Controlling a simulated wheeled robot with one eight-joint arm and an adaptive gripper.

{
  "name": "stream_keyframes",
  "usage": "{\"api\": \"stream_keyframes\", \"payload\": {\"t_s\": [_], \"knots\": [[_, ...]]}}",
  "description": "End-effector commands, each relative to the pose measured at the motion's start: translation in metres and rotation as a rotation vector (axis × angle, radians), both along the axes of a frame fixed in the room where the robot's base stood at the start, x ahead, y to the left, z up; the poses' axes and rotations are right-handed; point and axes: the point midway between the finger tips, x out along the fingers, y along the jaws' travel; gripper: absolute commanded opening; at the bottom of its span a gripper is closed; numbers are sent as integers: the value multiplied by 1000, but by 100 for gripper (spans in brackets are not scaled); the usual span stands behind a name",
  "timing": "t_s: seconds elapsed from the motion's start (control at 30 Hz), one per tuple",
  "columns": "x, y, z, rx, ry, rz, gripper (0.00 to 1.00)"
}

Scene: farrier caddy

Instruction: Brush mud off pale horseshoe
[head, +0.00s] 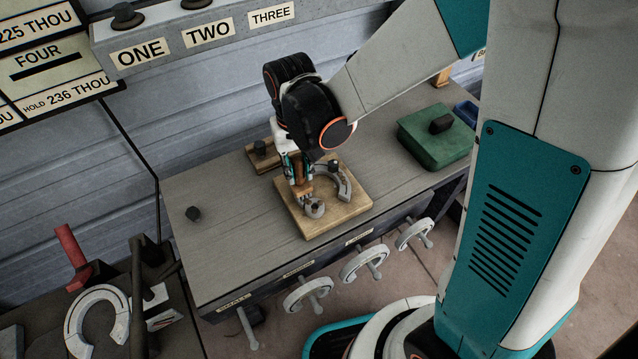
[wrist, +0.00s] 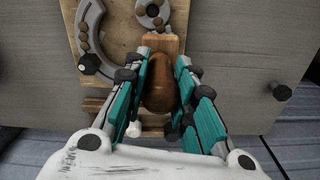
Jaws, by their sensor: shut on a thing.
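My gripper (head: 298,172) is shut on a brown wooden brush (wrist: 160,85), its rounded handle between the teal fingers in the wrist view (wrist: 167,62). The brush points down over a wooden board (head: 345,213) on the bench; its bristles are hidden, so I cannot tell whether they touch anything. A pale grey curved horseshoe (wrist: 91,30) lies on the board beside the brush, with several brown mud lumps on it. It also shows in the head view (head: 343,186). A round grey piece (wrist: 153,12) with brown spots lies just past the brush head.
The grey bench (head: 235,245) has handwheels (head: 307,293) along its front. A green block with a dark knob (head: 435,137) stands at the right. A big white horseshoe shape (head: 92,315) lies lower left.

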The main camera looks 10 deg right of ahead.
Motion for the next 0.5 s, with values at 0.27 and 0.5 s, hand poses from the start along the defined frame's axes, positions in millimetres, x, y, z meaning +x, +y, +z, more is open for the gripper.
{"api": "stream_keyframes", "payload": {"t_s": [0.27, 0.5], "knots": [[15, 4, -1, 0, 1, 0, 0], [22, 6, 1, 0, 0, 0, 0]]}}
